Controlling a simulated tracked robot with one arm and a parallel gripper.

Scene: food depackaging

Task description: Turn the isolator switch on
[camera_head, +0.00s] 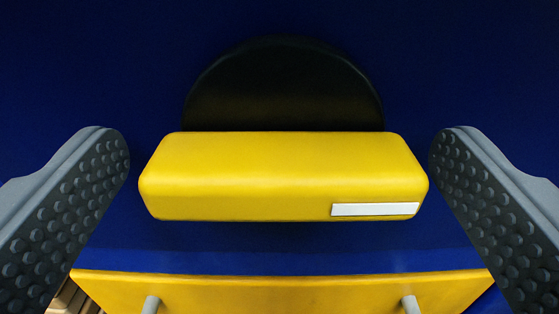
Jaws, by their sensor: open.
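The isolator switch shows close up in the middle of the head camera view. Its yellow handle (270,178) is a rounded bar lying horizontally, with a white marker strip (375,209) near its right end. Behind it is a round black base (283,88), its upper half visible and its lower part hidden by the handle. My gripper (281,170) is open, with one studded grey finger on each side of the handle. A gap shows between each finger and the handle's ends, and neither finger appears to touch it.
A dark blue panel (470,70) fills the background around the switch. Below the handle is a yellow ledge or plate (280,295) with two grey pegs (411,304). A bit of wood-like surface (70,298) shows at the lower left.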

